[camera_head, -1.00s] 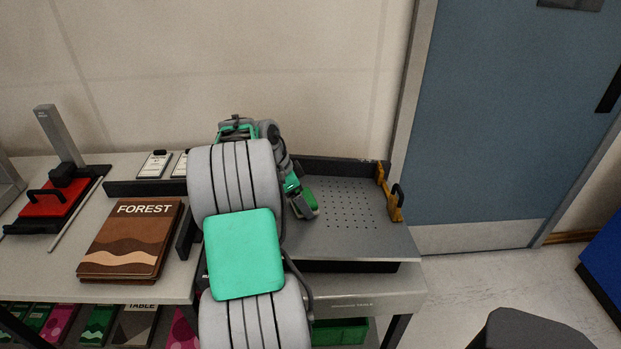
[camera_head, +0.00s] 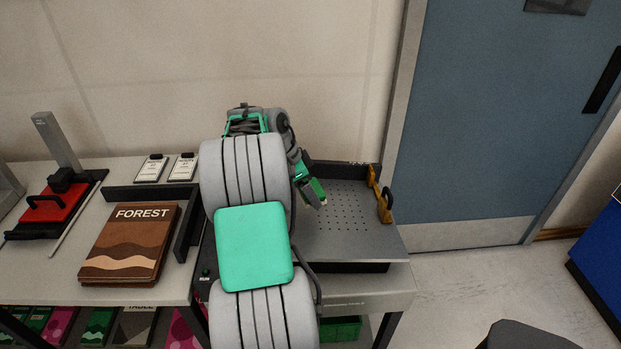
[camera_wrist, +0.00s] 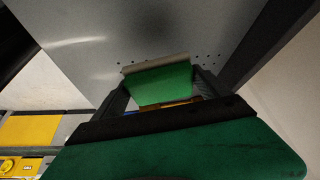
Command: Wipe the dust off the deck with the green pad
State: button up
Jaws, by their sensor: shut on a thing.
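The deck (camera_head: 352,243) is a grey metal plate with a patch of small holes, at the right end of the bench. It fills much of the wrist view (camera_wrist: 120,45). My gripper (camera_head: 314,197) is over the deck's left part, tilted down. It is shut on the green pad (camera_wrist: 160,82), a green block with a beige edge strip, held between the dark fingers. In the head view the pad is small and partly hidden by the gripper. I cannot tell whether it touches the deck. No dust stands out clearly on the visible plate.
A dark rail edges the deck's back, and a yellow bracket with a black handle (camera_head: 385,205) stands at its right. A brown FOREST book (camera_head: 130,243), two clipboards (camera_head: 152,168) and a red-black press (camera_head: 57,205) occupy the bench's left. The deck's front is bare.

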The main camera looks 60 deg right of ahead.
jog(key=shift+r+p, duration=0.5)
jog(key=shift+r, duration=0.55)
